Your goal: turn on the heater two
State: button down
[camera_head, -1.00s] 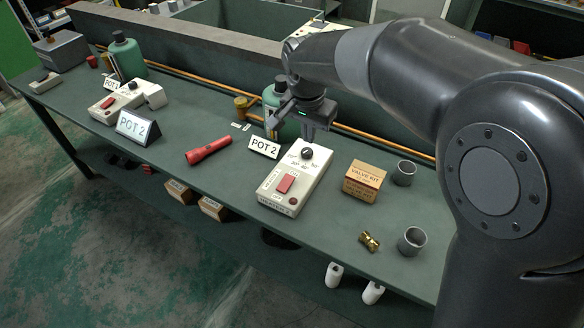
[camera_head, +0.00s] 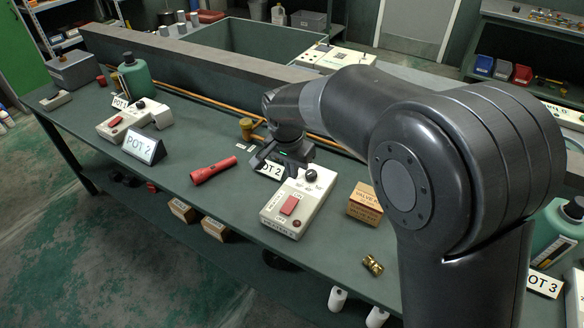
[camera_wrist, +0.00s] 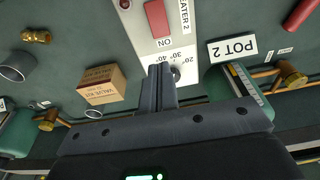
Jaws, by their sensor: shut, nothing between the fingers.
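Heater two (camera_head: 292,207) is a white box on the green bench, with a red rocker switch (camera_head: 289,206), a small round dark-red lamp (camera_head: 297,223) and a black knob (camera_head: 310,175). In the wrist view, its label reads "HEATER 2", and "ON" is printed beside the red switch (camera_wrist: 157,18). I cannot tell which way the switch is set. My gripper (camera_head: 303,160) is over the far, knob end of the heater. In the wrist view, its shut fingers (camera_wrist: 160,70) are beside the knob (camera_wrist: 175,73) and partly hide the temperature marks; contact is unclear.
A cardboard valve kit box (camera_head: 364,203) and a brass fitting (camera_head: 372,264) are right of the heater. A red flashlight (camera_head: 213,169) lies left. A "POT 2" label (camera_wrist: 232,48) stands close behind. Another white heater (camera_head: 118,122) is farther left. Copper pipes run along the back.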

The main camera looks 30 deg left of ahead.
aim_at(296, 198)
jog(key=f, duration=0.3)
jog(key=w+f, duration=0.1)
jog(key=f, duration=0.6)
jog(key=shift+w+f, duration=0.1)
jog(key=shift+w, duration=0.2)
jog(key=shift+w+f+g, duration=0.2)
jog(key=shift+f+g, duration=0.1)
jog(key=shift+g, duration=0.1)
jog(key=shift+s+r, duration=0.1)
jog(key=shift+s, duration=0.1)
jog(key=shift+s+r, duration=0.3)
jog(key=shift+s, duration=0.25)
notch_tip(296, 198, up, 14)
jog(key=w, duration=0.2)
